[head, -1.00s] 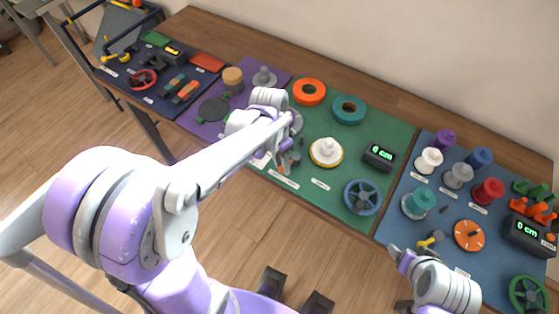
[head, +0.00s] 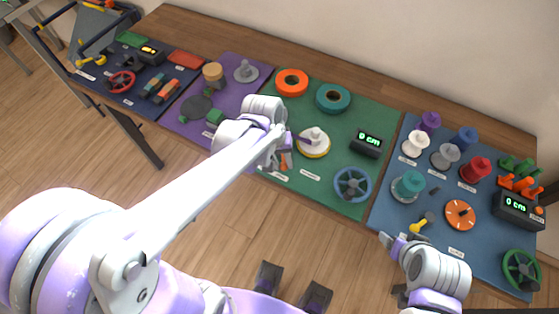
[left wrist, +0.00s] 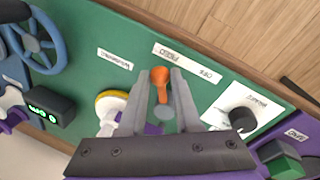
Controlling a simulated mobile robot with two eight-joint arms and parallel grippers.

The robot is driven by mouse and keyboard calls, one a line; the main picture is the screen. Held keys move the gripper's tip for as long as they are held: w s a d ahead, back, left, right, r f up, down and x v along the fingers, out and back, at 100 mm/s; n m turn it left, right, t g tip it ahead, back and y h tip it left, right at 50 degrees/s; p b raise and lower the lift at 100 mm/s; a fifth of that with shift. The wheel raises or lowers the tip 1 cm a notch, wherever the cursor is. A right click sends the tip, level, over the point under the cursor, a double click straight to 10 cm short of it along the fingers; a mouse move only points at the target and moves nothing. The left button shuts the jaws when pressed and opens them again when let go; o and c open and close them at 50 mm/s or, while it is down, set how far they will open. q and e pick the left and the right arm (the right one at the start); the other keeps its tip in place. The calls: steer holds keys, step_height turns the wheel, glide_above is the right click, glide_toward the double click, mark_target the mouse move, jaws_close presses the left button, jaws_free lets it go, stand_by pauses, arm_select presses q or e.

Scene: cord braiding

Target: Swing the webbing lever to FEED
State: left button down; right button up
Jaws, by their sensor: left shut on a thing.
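The orange webbing lever (left wrist: 160,82) stands on the green board (left wrist: 85,65), beside a white strip marked FEED and OFF (left wrist: 185,62). Its knob points toward the FEED end of the strip. My left gripper (left wrist: 159,74) has its two grey fingers on either side of the lever, shut on it. In the head view my left gripper (head: 284,158) partly hides the lever at the board's front edge. My right gripper (head: 386,238) hangs near the front edge of the blue board; its jaws are too small to read.
On the green board are a white spool with a yellow rim (head: 314,142), a display reading 0 cm (head: 367,143), a blue handwheel (head: 352,184) and two rings. A black knob (left wrist: 243,118) sits close beside the lever. Spools crowd the blue board (head: 385,205).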

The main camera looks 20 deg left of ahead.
arm_select(q)
steer(key=shift+d+n, duration=0.1)
steer(key=shift+n, duration=0.2)
steer(key=c, duration=0.6)
jaws_free()
steer(key=shift+w, duration=0.1)
steer(key=shift+c, duration=0.2)
step_height(320, 180, up, 11)
steer(key=s+a+p, duration=0.1)
steer(key=shift+a+f, duration=0.15)
steer(key=shift+a, duration=0.25)
